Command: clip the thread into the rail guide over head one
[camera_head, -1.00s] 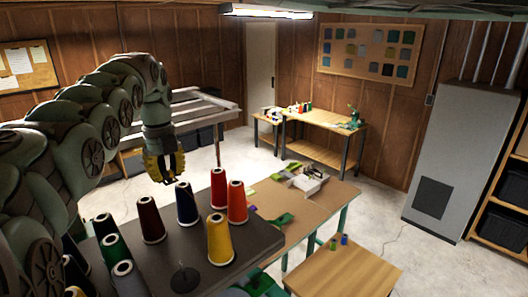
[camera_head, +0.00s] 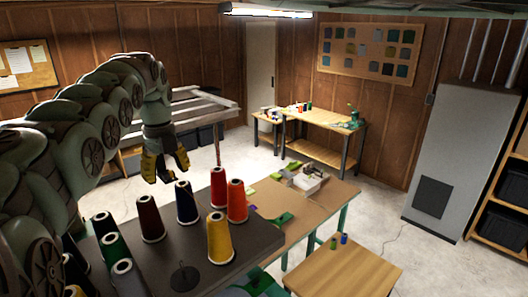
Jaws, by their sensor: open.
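My gripper (camera_head: 166,170) hangs at the left of centre with its yellow-padded fingers apart, pointing down. I see nothing between the fingers. It is in front of the pale slatted rails (camera_head: 190,109) of a long frame, which may or may not hold the guide. The rail guide, head one and a loose thread end cannot be made out.
The dark board (camera_head: 258,238) has an empty spindle disc (camera_head: 185,277) at its front. A brown table (camera_head: 320,208) with a white machine (camera_head: 306,181) stands behind it. A small wooden table (camera_head: 345,272) is at lower right. Open floor lies at the right.

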